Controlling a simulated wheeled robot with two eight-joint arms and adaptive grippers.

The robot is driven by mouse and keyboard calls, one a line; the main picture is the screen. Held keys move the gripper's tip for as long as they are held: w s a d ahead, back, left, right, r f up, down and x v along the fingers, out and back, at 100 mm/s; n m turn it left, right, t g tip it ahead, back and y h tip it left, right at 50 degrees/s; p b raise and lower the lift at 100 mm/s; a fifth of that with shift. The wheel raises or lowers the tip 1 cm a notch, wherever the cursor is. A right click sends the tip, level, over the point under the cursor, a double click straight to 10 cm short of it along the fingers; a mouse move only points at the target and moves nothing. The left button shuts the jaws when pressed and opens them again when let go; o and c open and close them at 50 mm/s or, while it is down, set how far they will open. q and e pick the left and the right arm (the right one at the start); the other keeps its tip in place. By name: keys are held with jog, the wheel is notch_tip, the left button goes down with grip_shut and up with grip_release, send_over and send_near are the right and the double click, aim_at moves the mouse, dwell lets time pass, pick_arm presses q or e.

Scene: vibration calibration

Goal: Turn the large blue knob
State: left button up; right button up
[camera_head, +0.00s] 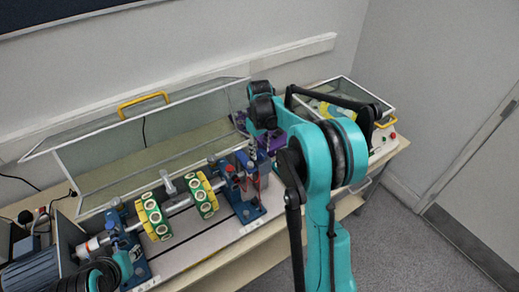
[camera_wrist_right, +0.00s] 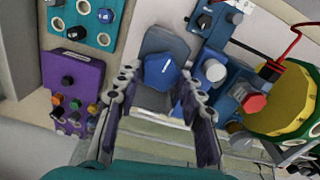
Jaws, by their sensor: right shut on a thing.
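The large blue knob (camera_wrist_right: 160,71) sits on a grey block in the right wrist view. My right gripper (camera_wrist_right: 158,78) has one finger on each side of it and is shut on it. In the head view my right arm reaches over the bench, and its gripper (camera_head: 251,150) is down at the right end of the shaft rig. The knob cannot be made out there. I cannot make out my left gripper in either view.
A shaft with green-and-yellow discs (camera_head: 152,216) lies left of the gripper. A purple box with small knobs (camera_wrist_right: 72,85) and a teal panel (camera_wrist_right: 85,22) are close by. A clear cover with a yellow handle (camera_head: 143,102) stands behind. A red-capped part (camera_wrist_right: 253,103) is close on the right.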

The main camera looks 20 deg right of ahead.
jog(key=m, duration=0.4)
jog(key=shift+d+m, duration=0.1)
jog(key=shift+m, duration=0.2)
jog(key=m, duration=0.3)
jog(key=shift+m, duration=0.3)
jog(key=m, duration=0.4)
jog(key=shift+s+d, duration=0.1)
jog(key=shift+d, duration=0.05)
jog(key=shift+m, duration=2.1)
jog(key=o, duration=1.2)
jog(key=shift+c, duration=0.2)
